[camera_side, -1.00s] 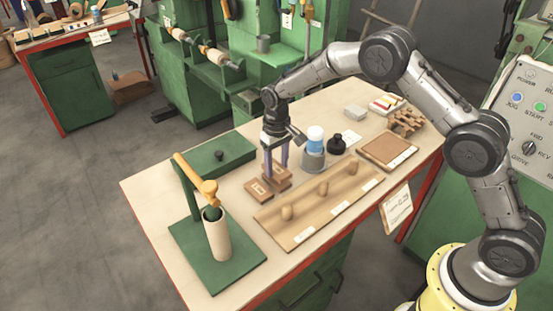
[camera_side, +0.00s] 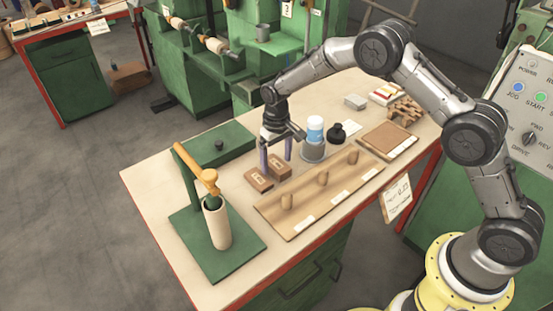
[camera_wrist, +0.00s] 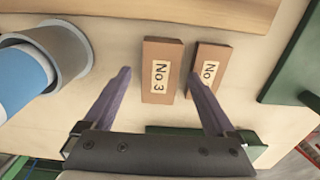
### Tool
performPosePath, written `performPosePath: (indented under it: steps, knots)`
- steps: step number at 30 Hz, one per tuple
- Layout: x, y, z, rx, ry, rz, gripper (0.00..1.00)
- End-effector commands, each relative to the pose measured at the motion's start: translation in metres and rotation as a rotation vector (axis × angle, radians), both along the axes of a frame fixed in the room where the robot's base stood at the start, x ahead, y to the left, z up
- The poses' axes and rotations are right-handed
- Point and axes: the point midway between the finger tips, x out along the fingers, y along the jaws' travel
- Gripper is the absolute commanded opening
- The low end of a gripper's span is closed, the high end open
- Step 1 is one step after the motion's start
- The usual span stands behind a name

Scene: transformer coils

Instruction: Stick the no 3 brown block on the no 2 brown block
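The no 3 brown block (camera_wrist: 160,70) lies on the bench, its label facing up, and shows between my finger tips in the wrist view. A second brown block (camera_wrist: 208,65) lies beside it with a narrow gap; its label reads "No", and my right finger hides the number. In the side view the no 3 block (camera_side: 280,171) and the other block (camera_side: 258,180) sit side by side behind the long wooden board. My gripper (camera_side: 276,165) is open and empty, fingers pointing down around and above the no 3 block. It also shows in the wrist view (camera_wrist: 160,75).
A grey cup with a blue-and-white bottle (camera_side: 315,138) stands close on the right, with a dark jar (camera_side: 337,134) beyond. A green stand (camera_side: 190,255) is at left. Bare bench lies between stand and blocks.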

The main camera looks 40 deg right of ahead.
Motion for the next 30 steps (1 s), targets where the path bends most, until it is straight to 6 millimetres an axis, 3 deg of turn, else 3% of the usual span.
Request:
performPosePath:
  steps: [4,7,17,30]
  knots:
    - [0.000,0.000,0.000,0.000,0.000,0.000,0.90]
    - [0.000,0.000,0.000,0.000,0.001,0.000,1.00]
    - [0.000,0.000,0.002,0.000,0.000,0.000,1.00]
    - [0.000,0.000,0.021,0.000,0.000,0.000,1.00]
